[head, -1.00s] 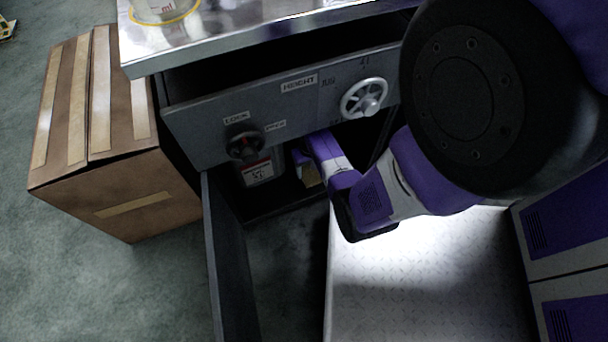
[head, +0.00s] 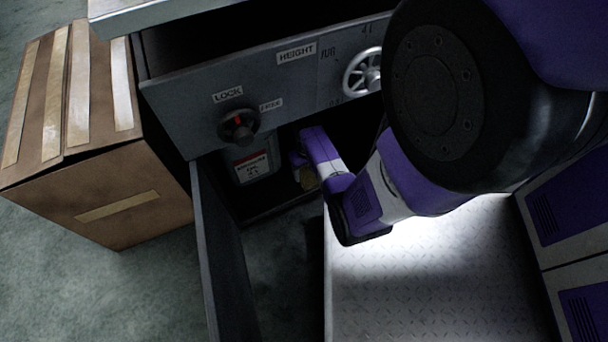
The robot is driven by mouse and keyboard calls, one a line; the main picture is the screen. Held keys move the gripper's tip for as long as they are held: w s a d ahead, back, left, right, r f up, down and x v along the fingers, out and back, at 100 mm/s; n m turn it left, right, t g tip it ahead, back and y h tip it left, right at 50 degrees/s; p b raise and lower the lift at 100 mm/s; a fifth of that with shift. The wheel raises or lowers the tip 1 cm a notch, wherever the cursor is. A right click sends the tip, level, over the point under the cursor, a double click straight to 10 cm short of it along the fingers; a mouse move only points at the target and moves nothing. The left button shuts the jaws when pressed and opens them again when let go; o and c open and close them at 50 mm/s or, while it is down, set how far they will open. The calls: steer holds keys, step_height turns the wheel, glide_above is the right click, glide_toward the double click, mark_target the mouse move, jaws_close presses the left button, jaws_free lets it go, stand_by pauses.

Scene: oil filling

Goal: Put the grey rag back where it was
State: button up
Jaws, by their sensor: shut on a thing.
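My gripper (head: 299,160) is at the end of my purple and white arm, reaching into the dark cabinet under the drawer-like panel. It is partly hidden by my own wrist and shadow. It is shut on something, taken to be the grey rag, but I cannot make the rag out. The open cabinet (head: 262,213) holds a grey oil canister (head: 252,166) with a red and white label, left of my gripper.
The grey panel (head: 185,100) above carries a black lock knob (head: 238,125) and a silver height wheel (head: 362,73). The open cabinet door (head: 222,255) stands out towards me, left of my arm. A taped cardboard box (head: 120,205) stands at the far left.

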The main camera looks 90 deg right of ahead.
steer(key=o, duration=1.2)
steer(key=shift+f, duration=0.1)
